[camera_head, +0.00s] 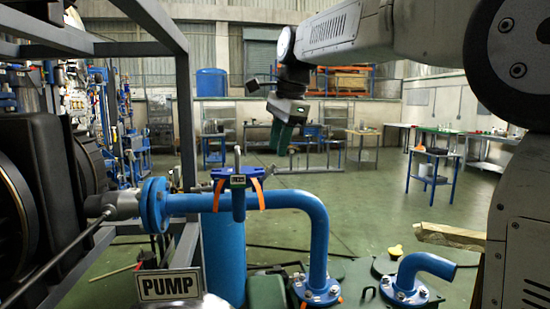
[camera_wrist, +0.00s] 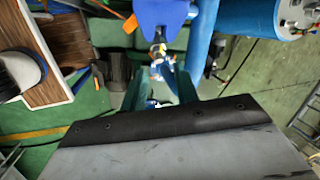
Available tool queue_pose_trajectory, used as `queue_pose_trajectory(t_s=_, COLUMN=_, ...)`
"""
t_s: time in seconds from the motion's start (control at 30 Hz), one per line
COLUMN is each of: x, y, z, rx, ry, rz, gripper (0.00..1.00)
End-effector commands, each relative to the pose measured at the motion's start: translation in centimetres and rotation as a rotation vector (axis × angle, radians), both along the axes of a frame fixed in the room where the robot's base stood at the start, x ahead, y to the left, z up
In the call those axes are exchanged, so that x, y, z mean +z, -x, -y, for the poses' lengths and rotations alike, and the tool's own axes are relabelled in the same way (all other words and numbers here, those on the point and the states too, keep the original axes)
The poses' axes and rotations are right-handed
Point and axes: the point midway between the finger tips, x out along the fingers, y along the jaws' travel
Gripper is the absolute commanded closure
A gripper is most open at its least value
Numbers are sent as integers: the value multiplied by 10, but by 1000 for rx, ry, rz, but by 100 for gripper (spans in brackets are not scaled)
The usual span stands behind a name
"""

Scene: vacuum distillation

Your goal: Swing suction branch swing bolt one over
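A blue suction pipe (camera_head: 290,199) runs from a bolted flange (camera_head: 154,205) at left and bends down to a floor flange (camera_head: 318,290) with small orange and metal parts. I cannot tell which part is swing bolt one. My gripper (camera_head: 281,145) hangs, fingers down, in the air beyond and above the pipe in the head view. In the wrist view its two green fingers (camera_wrist: 160,92) stand apart. Small blue, white and orange fittings (camera_wrist: 158,62) show beyond the gap between the fingers; nothing appears held.
A blue bracket with orange straps (camera_head: 238,179) sits on the pipe. A short blue elbow (camera_head: 424,264) stands at lower right. A dark steel frame (camera_head: 186,110) and a PUMP sign (camera_head: 169,285) are at left. Open green floor lies behind, before the tables (camera_head: 434,165).

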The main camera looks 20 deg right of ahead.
Motion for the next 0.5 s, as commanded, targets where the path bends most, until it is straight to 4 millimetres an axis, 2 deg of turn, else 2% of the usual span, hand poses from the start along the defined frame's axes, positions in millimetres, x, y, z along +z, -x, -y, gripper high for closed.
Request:
queue_pose_trajectory(t_s=0.17, x=10, y=3, z=1, rx=0, ry=0, rz=0, gripper=70)
queue_pose_trajectory(t_s=0.5, x=10, y=2, z=1, rx=23, ry=5, rz=-3, gripper=70)
